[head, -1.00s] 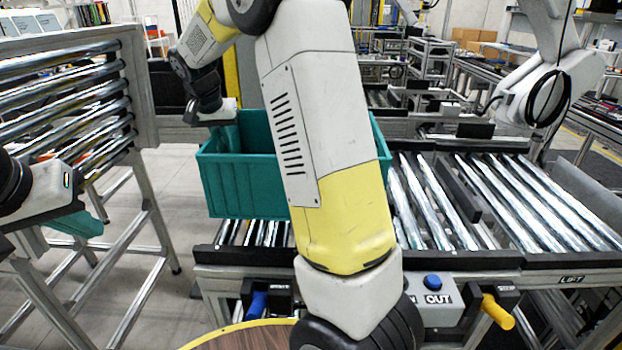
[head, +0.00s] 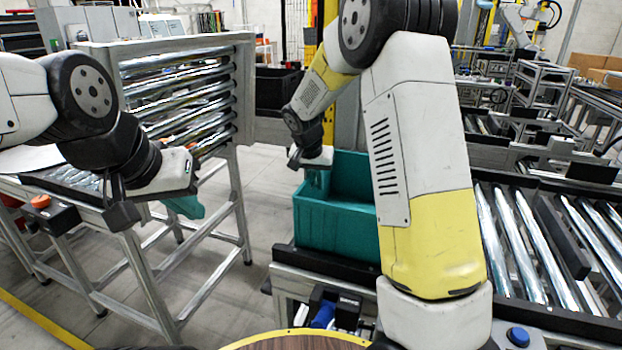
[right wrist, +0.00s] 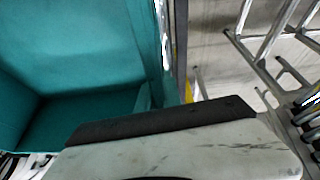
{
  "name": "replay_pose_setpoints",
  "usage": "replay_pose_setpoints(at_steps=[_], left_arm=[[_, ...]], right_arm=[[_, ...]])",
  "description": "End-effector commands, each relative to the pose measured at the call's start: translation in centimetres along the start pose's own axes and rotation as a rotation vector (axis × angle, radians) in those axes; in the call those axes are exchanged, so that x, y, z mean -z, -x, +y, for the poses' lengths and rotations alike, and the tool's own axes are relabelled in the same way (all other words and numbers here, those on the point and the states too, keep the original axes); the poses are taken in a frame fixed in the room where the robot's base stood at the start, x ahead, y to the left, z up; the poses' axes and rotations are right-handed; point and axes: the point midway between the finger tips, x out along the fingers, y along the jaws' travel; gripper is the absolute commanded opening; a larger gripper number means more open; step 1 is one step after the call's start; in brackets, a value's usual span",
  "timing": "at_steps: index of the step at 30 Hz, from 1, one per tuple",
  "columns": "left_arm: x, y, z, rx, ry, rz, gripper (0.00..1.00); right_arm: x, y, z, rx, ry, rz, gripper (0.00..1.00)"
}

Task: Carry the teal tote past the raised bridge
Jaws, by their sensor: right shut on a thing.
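The teal tote (head: 335,223) is at the left end of the roller conveyor in the head view, partly hidden by my right arm. I cannot tell whether its base touches the rollers. My right gripper (head: 317,172) is shut on its left-hand rim. The right wrist view shows the tote's inside (right wrist: 75,60), with no contents visible there. The raised bridge (head: 180,100), a frame of shiny rollers, stands upright left of the tote, with a gap between. My left gripper (head: 155,205) is in front of the bridge, apart from the tote; its jaw opening is unclear.
The roller conveyor (head: 525,245) runs right from the tote. A lower roller stand (head: 75,180) with an orange button is at left, below the bridge. Bare floor (head: 265,180) lies between stand and conveyor. A yellow post (head: 328,110) stands behind the tote.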

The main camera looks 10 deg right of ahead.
Motion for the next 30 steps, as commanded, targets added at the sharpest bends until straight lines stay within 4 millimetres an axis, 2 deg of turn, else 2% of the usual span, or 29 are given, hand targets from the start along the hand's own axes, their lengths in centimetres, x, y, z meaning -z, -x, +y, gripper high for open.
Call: replay_pose_setpoints(at_steps=[12,13,16,26,30], left_arm=[[0.0,0.0,0.0,0.000,0.000,0.000,0.00],[0.0,0.0,0.0,0.000,0.000,0.000,0.00],[0.0,0.0,0.0,0.000,0.000,0.000,0.00],[0.0,0.0,0.0,0.000,0.000,0.000,0.00],[0.0,0.0,0.0,0.000,0.000,0.000,0.00]], right_arm=[[-0.1,-0.4,0.0,-0.002,0.003,0.002,0.00],[-0.2,-0.4,0.0,-0.001,0.001,0.000,0.13],[-0.2,-0.4,0.0,0.000,0.001,0.000,0.31],[-0.1,-0.3,0.0,0.000,0.000,0.001,0.31],[0.0,1.1,0.0,0.001,0.000,0.003,0.31]])
